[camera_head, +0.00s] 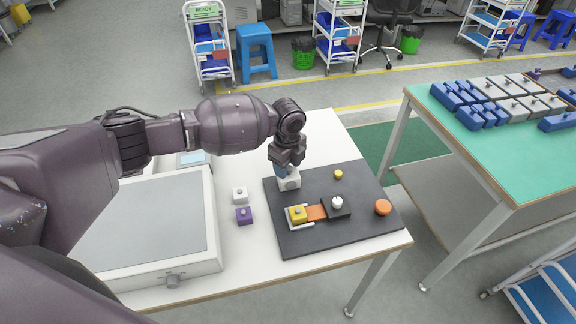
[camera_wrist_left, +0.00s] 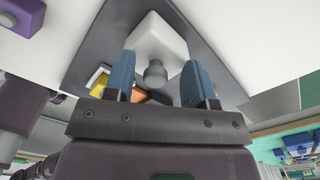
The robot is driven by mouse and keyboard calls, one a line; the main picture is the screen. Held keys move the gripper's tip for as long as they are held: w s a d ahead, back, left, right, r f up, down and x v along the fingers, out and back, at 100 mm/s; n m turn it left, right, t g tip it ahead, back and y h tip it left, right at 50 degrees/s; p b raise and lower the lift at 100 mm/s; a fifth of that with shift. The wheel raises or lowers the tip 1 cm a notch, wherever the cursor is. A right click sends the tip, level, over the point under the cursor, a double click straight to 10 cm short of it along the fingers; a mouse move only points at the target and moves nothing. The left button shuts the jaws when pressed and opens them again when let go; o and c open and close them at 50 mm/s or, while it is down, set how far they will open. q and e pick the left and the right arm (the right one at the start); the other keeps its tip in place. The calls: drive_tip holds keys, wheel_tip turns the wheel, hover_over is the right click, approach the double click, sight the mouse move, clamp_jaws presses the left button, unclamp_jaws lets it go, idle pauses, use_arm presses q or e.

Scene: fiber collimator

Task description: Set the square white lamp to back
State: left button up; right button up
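A white square block (camera_head: 290,183) with a grey knob stands at the back-left of the dark board (camera_head: 350,236). My left gripper (camera_head: 284,169) is directly over it. In the left wrist view the white block (camera_wrist_left: 158,38) shows large, and its knob lies between the two blue fingers of my left gripper (camera_wrist_left: 158,82). The fingers are apart, with a gap on both sides of the knob. A second, smaller-looking white block (camera_head: 239,194) with a knob sits on the white table left of the board. My right gripper is not in view.
On the board are a yellow block (camera_head: 297,214), an orange strip (camera_head: 317,212), a black block with a white knob (camera_head: 337,204), an orange disc (camera_head: 383,207) and a small yellow knob (camera_head: 338,174). A purple block (camera_head: 243,216) and large grey box (camera_head: 150,235) are left.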

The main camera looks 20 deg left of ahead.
use_arm(q)
drive_tip(key=shift+r, duration=0.5)
wheel_tip(320, 180, up, 10)
drive_tip(key=p, duration=0.1)
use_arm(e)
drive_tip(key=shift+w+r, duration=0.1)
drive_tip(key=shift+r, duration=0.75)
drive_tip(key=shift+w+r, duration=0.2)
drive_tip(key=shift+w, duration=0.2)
use_arm(q)
drive_tip(key=shift+s+f, duration=0.15)
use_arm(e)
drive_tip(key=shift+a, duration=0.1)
